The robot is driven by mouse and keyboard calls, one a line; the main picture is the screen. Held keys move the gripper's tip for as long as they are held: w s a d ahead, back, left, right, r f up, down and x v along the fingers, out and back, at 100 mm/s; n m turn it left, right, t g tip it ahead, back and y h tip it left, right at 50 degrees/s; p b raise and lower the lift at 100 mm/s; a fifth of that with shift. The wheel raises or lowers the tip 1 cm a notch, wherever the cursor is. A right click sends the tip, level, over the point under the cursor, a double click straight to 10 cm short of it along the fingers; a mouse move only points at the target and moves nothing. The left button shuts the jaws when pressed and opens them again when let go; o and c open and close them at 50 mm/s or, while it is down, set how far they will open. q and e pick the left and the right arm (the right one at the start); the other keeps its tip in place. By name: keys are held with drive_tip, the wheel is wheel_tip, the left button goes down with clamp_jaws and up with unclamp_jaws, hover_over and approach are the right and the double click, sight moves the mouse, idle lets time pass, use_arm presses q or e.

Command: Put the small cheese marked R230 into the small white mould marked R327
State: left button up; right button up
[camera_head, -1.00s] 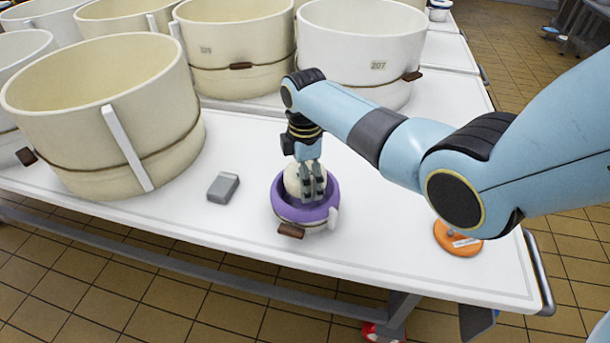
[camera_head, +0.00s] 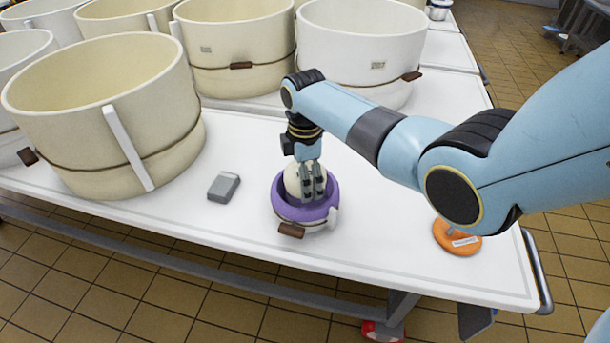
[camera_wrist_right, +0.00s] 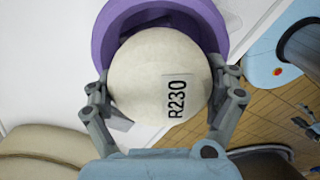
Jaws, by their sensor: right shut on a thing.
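The small cheese (camera_head: 293,181) is a pale round piece; in the right wrist view the cheese (camera_wrist_right: 160,75) shows its label R230. My right gripper (camera_head: 311,190) is shut on it, with a finger on each side. The cheese is at the opening of a small mould (camera_head: 327,223), which has a purple inside, a white outer wall and a brown toggle. I cannot tell whether the cheese touches the mould's bottom. No mark on this mould is readable. The mould's purple rim also shows in the right wrist view (camera_wrist_right: 110,35). My left gripper is not in view.
Large cream vats (camera_head: 105,120) and a white vat (camera_head: 360,50) stand behind on the white table (camera_head: 180,235). A grey block (camera_head: 223,187) lies left of the mould. An orange disc (camera_head: 456,238) with a label lies to the right, near the table's edge.

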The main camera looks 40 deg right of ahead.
drive_tip(key=o, duration=1.3)
